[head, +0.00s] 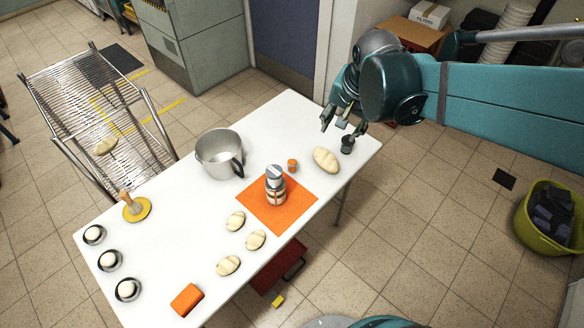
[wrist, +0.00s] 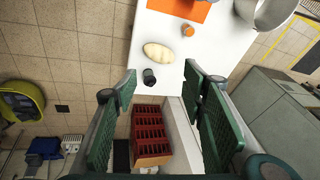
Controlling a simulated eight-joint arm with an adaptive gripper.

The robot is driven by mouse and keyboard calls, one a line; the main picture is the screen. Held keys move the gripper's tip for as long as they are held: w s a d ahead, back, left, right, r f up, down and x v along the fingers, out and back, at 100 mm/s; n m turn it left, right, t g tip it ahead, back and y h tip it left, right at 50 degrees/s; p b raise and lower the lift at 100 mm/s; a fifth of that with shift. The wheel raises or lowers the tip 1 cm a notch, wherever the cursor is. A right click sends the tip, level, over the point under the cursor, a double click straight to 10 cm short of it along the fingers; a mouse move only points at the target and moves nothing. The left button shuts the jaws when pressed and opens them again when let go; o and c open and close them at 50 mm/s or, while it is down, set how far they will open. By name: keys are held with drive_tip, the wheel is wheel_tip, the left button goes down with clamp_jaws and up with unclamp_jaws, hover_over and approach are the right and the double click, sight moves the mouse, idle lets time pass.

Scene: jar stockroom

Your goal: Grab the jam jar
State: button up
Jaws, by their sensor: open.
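A jar-like container (head: 275,186) with a silver top and pale, dark-banded sides stands upright on an orange mat (head: 262,214). A small orange-topped pot (head: 292,165) stands just beyond it; it also shows in the wrist view (wrist: 188,30). A small dark cup-like jar (head: 347,145) stands near the table's far right corner; it also shows in the wrist view (wrist: 149,76). I cannot tell for certain which is the jam jar. My gripper (head: 342,122) is open and empty above that corner, nearest the dark jar and apart from it. Its fingers frame the wrist view (wrist: 160,78).
A bread loaf (head: 326,159) lies beside the dark jar. A steel pot (head: 220,154) stands behind the mat. Several rolls (head: 236,221), small bowls (head: 109,260), a brush on a yellow dish (head: 137,208) and an orange block (head: 186,300) occupy the left and front of the white table.

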drive_tip(key=w+a+f+m+g+b, duration=0.1)
drive_tip(key=w+a+f+m+b, duration=0.15)
drive_tip(key=w+f, duration=0.35)
drive_tip(key=w+a+f+m+g+b, duration=0.1)
drive_tip(key=w+a+f+m, duration=0.1)
drive_tip(key=w+a+f, duration=0.35)
drive_tip(key=m+g+b, duration=0.2)
drive_tip(key=m, duration=0.1)
hover_over(293, 162)
drive_tip(key=f, duration=1.6)
drive_tip(key=shift+s+d+f, duration=0.1)
drive_tip(key=shift+s+d, duration=0.05)
drive_tip(key=shift+s, duration=0.05)
drive_tip(key=shift+f, duration=0.3)
drive_tip(key=shift+f+b, duration=0.45)
drive_tip(key=shift+f, duration=0.85)
drive_tip(key=shift+w+a+f+b, duration=0.15)
drive_tip(key=shift+f+b, duration=0.2)
drive_tip(key=shift+f, duration=0.95)
drive_tip(key=shift+a+f+b, duration=0.1)
drive_tip(key=shift+f+b, duration=0.2)
drive_tip(key=shift+f, duration=1)
